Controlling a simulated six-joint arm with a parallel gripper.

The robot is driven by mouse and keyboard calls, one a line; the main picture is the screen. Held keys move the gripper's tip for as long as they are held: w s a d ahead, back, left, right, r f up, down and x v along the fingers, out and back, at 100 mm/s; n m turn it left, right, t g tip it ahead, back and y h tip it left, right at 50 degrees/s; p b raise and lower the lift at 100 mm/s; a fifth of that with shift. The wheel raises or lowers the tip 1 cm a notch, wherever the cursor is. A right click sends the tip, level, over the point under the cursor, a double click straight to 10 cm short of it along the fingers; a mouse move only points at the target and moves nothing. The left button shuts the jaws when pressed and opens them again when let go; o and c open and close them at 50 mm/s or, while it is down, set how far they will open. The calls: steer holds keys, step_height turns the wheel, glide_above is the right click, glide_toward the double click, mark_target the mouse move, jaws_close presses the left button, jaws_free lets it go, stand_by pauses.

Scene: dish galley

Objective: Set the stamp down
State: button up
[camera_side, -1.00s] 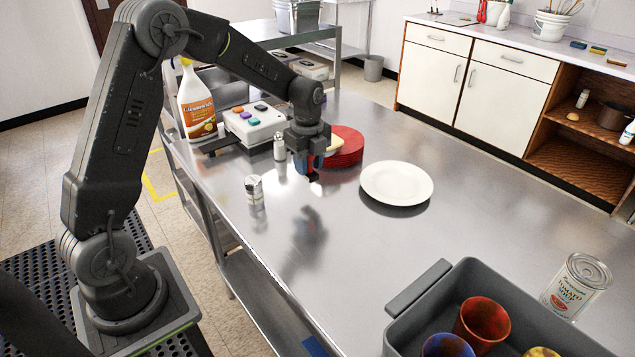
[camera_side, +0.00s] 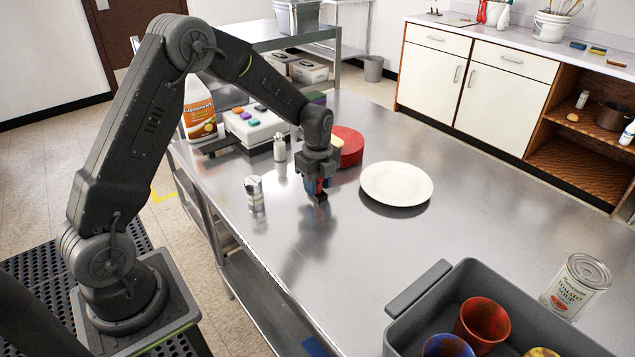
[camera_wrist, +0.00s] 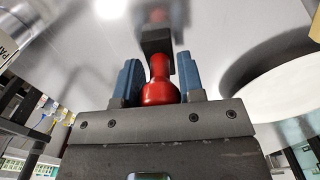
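The stamp has a red rounded handle and a dark block at its end; it shows in the wrist view (camera_wrist: 160,85). My gripper (camera_wrist: 157,82) has its blue fingers on both sides of the red handle and appears shut on it. In the side view my gripper (camera_side: 319,185) points down over the metal table (camera_side: 430,265), left of the white plate (camera_side: 396,181). The stamp's dark end (camera_side: 320,198) is at or very near the table top; I cannot tell whether it touches.
A button box (camera_side: 255,128) is farther back. A grey tub (camera_side: 415,318) with cups and a soup can (camera_side: 575,285) are at front right.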

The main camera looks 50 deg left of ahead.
steer(key=o, duration=0.4)
steer(key=shift+r, duration=0.1)
step_height(320, 180, up, 11)
steer(key=shift+s+d+r, duration=0.1)
steer(key=shift+r, duration=0.6)
steer(key=s+d+r+n+t, duration=0.2)
steer(key=s+d+r+n, duration=0.3)
steer(key=s, duration=0.4)
steer(key=s+d+r+n+t, duration=0.2)
steer(key=s+d+r+n, duration=0.25)
steer(key=s+n, duration=0.3)
steer(key=s+d+f+n+t, duration=0.1)
steer(key=s+n, duration=0.4)
steer(key=s, duration=0.4)
steer(key=shift+t, duration=0.3)
steer(key=shift+d+n, duration=0.1)
steer(key=shift+n, duration=0.15)
